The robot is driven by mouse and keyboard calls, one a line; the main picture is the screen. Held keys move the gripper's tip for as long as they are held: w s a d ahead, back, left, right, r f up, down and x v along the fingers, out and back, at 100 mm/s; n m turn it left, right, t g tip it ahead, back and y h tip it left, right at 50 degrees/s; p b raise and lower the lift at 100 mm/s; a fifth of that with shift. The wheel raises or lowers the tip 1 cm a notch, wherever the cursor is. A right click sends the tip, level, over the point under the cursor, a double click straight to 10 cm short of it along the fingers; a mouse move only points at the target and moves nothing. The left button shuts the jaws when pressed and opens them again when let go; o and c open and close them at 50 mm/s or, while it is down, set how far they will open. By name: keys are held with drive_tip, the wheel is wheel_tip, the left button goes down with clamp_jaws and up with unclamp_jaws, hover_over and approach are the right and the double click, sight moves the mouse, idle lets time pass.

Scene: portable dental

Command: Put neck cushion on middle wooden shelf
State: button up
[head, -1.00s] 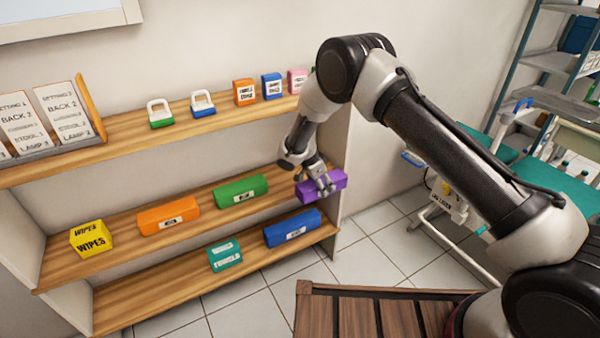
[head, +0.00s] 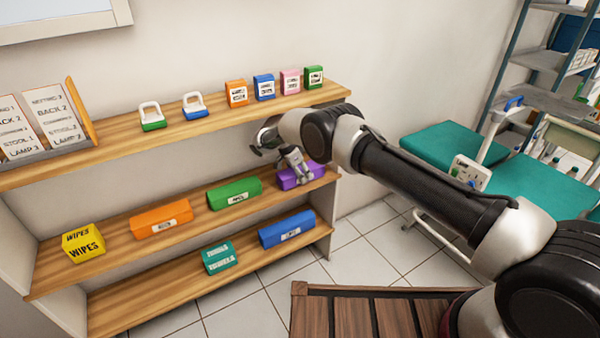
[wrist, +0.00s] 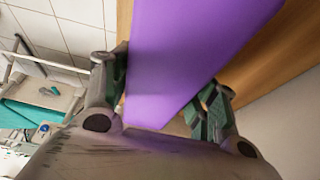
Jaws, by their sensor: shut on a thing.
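The purple cushion (head: 288,181) is a long block at the right end of the middle wooden shelf (head: 118,246). My gripper (head: 301,176) is shut on it from above. In the wrist view the purple cushion (wrist: 190,55) lies between the two fingers of my gripper (wrist: 168,74). The cushion looks level and at or very near the board. I cannot tell whether its underside touches the wood. My fingers cover part of it, and no label on it can be read.
On the middle shelf, green (head: 234,192), orange (head: 161,219) and yellow wipes (head: 83,243) blocks stand left of the cushion. Blue (head: 287,229) and teal (head: 220,257) blocks are on the lower shelf. The top shelf (head: 200,128) overhangs close to my wrist.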

idle(0.3)
drive_tip(key=o, duration=1.2)
drive_tip(key=shift+a+r, duration=0.1)
drive_tip(key=shift+r, duration=0.2)
drive_tip(key=s+a, duration=0.2)
drive_tip(key=a, duration=0.1)
drive_tip(key=s+a, duration=0.2)
drive_tip(key=a, duration=0.1)
drive_tip(key=s+a, duration=0.3)
drive_tip(key=a, duration=0.1)
drive_tip(key=shift+a+r, duration=0.1)
drive_tip(key=shift+r, duration=0.25)
